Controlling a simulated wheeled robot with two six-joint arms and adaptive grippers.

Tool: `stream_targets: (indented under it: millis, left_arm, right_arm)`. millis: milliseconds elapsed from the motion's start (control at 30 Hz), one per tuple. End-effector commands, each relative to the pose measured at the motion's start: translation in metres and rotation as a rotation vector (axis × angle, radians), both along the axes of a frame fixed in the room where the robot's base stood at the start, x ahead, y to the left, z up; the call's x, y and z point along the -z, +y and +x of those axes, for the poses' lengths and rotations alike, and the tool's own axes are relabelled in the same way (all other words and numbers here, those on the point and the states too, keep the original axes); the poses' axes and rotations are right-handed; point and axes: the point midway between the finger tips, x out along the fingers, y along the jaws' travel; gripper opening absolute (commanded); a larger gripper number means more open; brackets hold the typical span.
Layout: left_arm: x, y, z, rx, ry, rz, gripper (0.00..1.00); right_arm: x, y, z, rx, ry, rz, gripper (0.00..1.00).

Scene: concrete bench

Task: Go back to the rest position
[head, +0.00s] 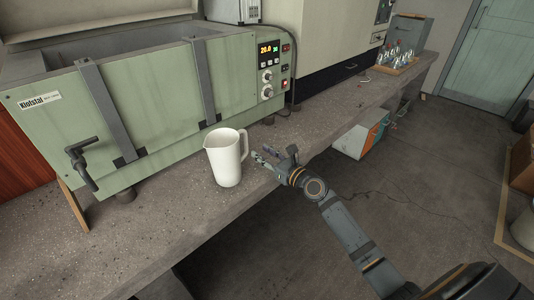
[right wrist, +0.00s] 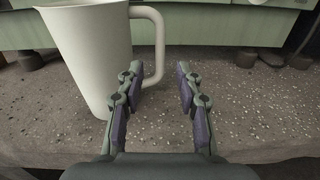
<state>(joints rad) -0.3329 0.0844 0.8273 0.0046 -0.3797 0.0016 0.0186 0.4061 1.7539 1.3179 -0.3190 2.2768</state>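My right gripper (head: 267,158) is over the front edge of the concrete bench, just right of a white pitcher (head: 224,160). In the right wrist view the gripper (right wrist: 164,85) has its two fingers apart with only bench top between them. The pitcher (right wrist: 92,50) stands upright at the upper left there, its handle close to the left finger. The handle is not between the fingers. Whether the left finger touches the handle, I cannot tell. My left gripper is not in view.
A green Klofstal bath (head: 150,110) with a drain tap (head: 80,160) stands behind the pitcher. Bare bench (head: 180,215) lies in front of it. A tray of glassware (head: 398,65) sits at the far end of the bench. An orange-and-white cabinet (head: 360,138) stands below; the floor at right is mostly open.

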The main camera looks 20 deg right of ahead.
Motion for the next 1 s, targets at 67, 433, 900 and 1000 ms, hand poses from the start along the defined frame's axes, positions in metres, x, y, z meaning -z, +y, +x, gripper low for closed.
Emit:
stream_targets:
  millis: [67, 433, 900, 1000]
  left_arm:
    - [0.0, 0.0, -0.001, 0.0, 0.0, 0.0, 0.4]
    - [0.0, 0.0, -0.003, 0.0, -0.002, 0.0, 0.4]
    - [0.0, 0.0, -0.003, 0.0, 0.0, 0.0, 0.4]
    - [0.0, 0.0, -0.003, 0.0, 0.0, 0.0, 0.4]
  right_arm:
    - [0.001, -0.004, -0.011, 0.0, 0.001, -0.003, 0.36]
    - [0.0, -0.007, -0.02, 0.0, -0.001, 0.001, 0.36]
    - [0.049, 0.058, -0.073, -0.237, -0.052, -0.649, 0.36]
    - [0.088, 0.085, -0.122, -0.465, -0.129, -1.179, 0.36]
